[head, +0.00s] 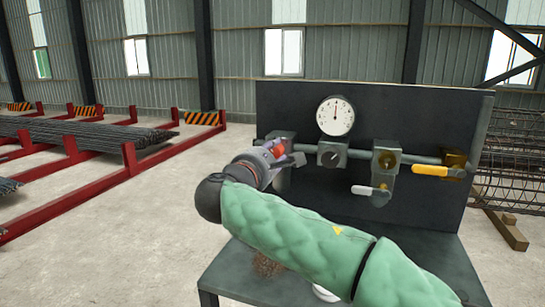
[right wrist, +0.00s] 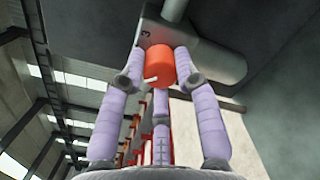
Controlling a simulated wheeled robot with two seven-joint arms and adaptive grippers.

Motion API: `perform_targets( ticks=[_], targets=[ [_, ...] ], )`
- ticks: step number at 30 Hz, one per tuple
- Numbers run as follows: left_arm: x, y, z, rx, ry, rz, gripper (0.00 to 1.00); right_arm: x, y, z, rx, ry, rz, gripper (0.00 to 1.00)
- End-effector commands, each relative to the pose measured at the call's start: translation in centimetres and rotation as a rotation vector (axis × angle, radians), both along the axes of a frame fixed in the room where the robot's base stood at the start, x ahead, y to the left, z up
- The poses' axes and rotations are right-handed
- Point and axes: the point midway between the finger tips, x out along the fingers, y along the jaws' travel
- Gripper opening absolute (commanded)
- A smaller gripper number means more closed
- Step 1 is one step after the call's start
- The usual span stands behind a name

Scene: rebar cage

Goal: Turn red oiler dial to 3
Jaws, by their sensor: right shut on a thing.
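The red oiler dial (head: 279,150) is at the left end of the pipe on the dark panel. In the right wrist view the red dial (right wrist: 160,66) sits between the fingertips, with a white pointer mark at its lower left. A small dark mark shows on the grey oiler body (right wrist: 150,30) above it, too small to read surely. My right gripper (head: 284,157) is shut on the dial, and its lilac fingers (right wrist: 160,72) touch its sides. The gripper and green-sleeved arm hide part of the oiler in the head view. My left gripper is not in view.
To the right are a white-handled valve (head: 371,190) and a yellow-handled valve (head: 438,171). The dark bench top (head: 440,262) lies below. Red rebar racks (head: 100,175) stand at left.

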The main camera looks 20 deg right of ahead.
Motion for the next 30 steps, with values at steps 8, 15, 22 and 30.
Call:
perform_targets(
  ticks=[8,15,22,30],
  targets=[
    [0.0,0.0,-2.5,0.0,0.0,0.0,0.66,-0.2,-0.4,0.2,0.177,-0.131,-0.003,0.0],
    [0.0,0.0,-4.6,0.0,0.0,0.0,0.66,-0.2,-0.4,0.2,0.366,-0.26,-0.003,0.0],
    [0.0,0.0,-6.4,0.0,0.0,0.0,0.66,-0.3,-0.5,0.3,0.548,-0.383,-0.003,0.0],
    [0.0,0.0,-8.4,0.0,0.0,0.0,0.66,-0.3,-0.6,0.2,0.761,-0.526,-0.004,0.0]
  ],
)
